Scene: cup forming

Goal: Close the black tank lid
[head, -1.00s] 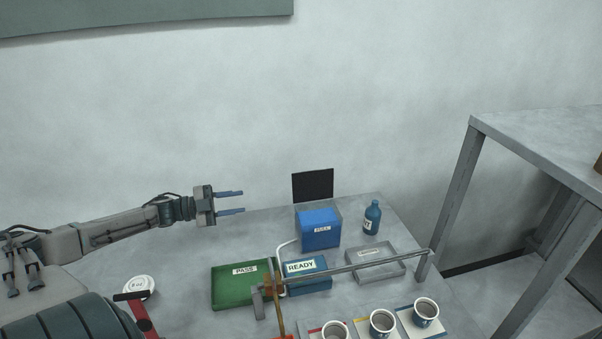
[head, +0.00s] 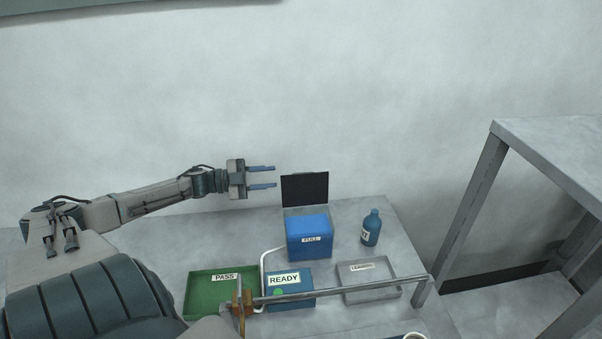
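The black tank lid (head: 305,189) stands upright, open, at the back edge of the blue tank (head: 309,238), which carries a label reading FULL. My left gripper (head: 275,177) is open and empty, with its two blue fingers pointing right. In the picture its fingertips are just left of the lid's upper left edge, with a small gap between them. I cannot tell their difference in depth. My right gripper is not in view.
A blue bottle (head: 371,228) stands right of the tank. In front are a green PASS tray (head: 195,296), a blue READY box (head: 298,302), a grey tray (head: 392,293) and a metal bar (head: 340,287). A grey table (head: 560,140) stands at the right.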

